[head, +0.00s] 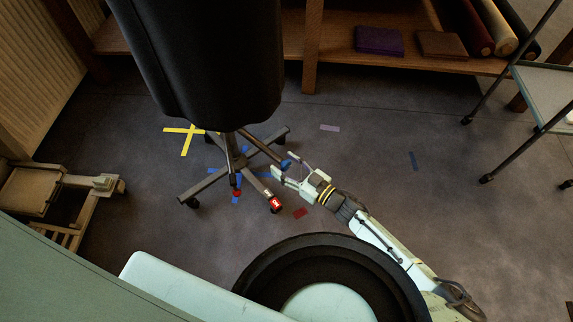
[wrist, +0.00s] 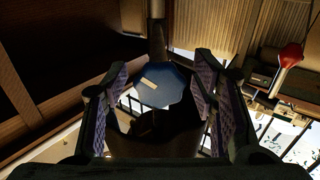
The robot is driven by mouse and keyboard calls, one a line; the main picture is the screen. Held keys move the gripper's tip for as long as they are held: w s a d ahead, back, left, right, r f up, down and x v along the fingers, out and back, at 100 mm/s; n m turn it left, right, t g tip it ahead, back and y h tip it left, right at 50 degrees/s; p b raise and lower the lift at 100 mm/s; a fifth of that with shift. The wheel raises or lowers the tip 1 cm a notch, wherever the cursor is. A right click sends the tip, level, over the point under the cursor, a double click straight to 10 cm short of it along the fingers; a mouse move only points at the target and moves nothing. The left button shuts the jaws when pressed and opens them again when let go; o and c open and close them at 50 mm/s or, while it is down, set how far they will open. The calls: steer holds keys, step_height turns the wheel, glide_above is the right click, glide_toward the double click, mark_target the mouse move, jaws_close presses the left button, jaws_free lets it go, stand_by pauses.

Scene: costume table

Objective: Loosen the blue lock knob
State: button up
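The blue lock knob (wrist: 160,86) is faceted, with a pale mark on its face. It sits on the end of a rod in the middle of the wrist view. In the head view the knob (head: 286,164) is a small blue spot beside the dark form's stand (head: 235,158), partly hidden by my fingers. My gripper (head: 289,174) is open, with its tips at the knob. In the wrist view its two padded fingers (wrist: 158,93) stand left and right of the knob, with gaps visible on both sides.
A large black form (head: 215,65) rises above the spread-legged stand. A red knob (wrist: 291,56) shows at the right of the wrist view. A wooden shelf (head: 345,62) is behind, a wheeled cart (head: 545,90) at right. Floor between holds tape marks and is mostly clear.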

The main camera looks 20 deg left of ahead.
steer(key=c, duration=1.1)
steer(key=n, duration=0.3)
steer(key=shift+b, duration=0.35)
steer(key=o, duration=1.2)
steer(key=shift+d, duration=0.15)
steer(key=v, duration=1.2)
